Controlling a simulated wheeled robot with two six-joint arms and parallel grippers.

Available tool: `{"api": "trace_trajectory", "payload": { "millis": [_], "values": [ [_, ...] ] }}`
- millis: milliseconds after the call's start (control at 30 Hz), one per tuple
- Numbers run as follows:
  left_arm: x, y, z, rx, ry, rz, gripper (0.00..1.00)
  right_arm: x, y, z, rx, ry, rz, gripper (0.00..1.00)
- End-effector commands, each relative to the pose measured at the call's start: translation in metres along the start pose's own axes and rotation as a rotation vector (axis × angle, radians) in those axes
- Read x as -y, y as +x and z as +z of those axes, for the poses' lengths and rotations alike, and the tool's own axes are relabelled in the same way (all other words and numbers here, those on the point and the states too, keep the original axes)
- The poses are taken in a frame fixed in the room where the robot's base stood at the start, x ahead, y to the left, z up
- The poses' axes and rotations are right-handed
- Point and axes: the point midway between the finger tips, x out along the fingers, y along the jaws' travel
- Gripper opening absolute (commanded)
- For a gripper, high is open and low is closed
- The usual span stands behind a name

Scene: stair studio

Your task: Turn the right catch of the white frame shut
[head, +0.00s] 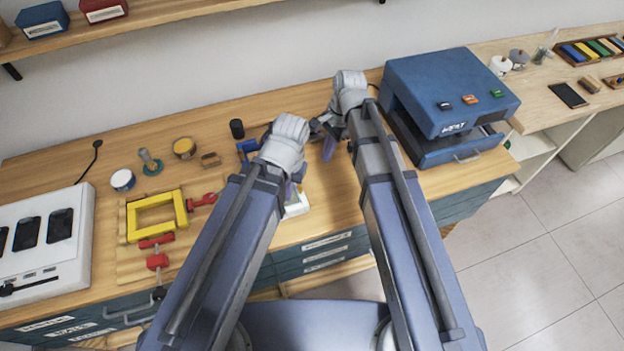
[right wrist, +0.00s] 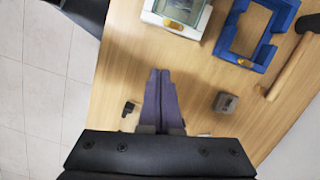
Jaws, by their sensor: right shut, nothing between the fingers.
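The white frame (right wrist: 203,27) lies on the wooden table at the top of the right wrist view, cut off by the picture edge. An orange catch (right wrist: 178,24) sits on its near side; whether it is turned shut is unclear. In the head view the white frame (head: 297,208) is mostly hidden behind my left arm. My right gripper (right wrist: 158,74) is shut and empty, its purple fingers pointing toward the frame but apart from it. It also shows in the head view (head: 328,151). My left gripper (head: 290,190) is largely hidden by its own arm, near the white frame.
A blue frame (right wrist: 227,38) with orange catches lies beside the white one, with a wooden handle (right wrist: 294,66) next to it. A grey block (right wrist: 226,103) and a small black piece (right wrist: 128,108) flank my right fingers. A blue machine (head: 440,90) stands right of my right arm.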

Motion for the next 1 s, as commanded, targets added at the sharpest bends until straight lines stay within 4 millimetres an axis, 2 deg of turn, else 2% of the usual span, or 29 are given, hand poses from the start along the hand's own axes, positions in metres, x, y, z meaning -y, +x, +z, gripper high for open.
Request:
{"api": "trace_trajectory", "payload": {
  "millis": [167,567,667,1000],
  "values": [
    [0.000,-0.002,0.000,0.000,0.000,0.000,0.00,0.006,-0.004,-0.004,0.016,0.076,-0.007,0.00],
    [0.000,0.002,0.000,0.000,0.000,0.000,0.00,0.006,0.000,-0.004,0.016,0.079,-0.007,0.00],
    [-0.001,0.011,-0.001,0.000,0.000,0.000,0.00,0.005,0.009,-0.004,0.016,0.079,-0.007,0.00],
    [-0.006,0.060,-0.004,0.000,-0.002,0.000,0.00,0.006,0.060,-0.004,0.016,0.077,-0.007,0.00]
  ]
}}
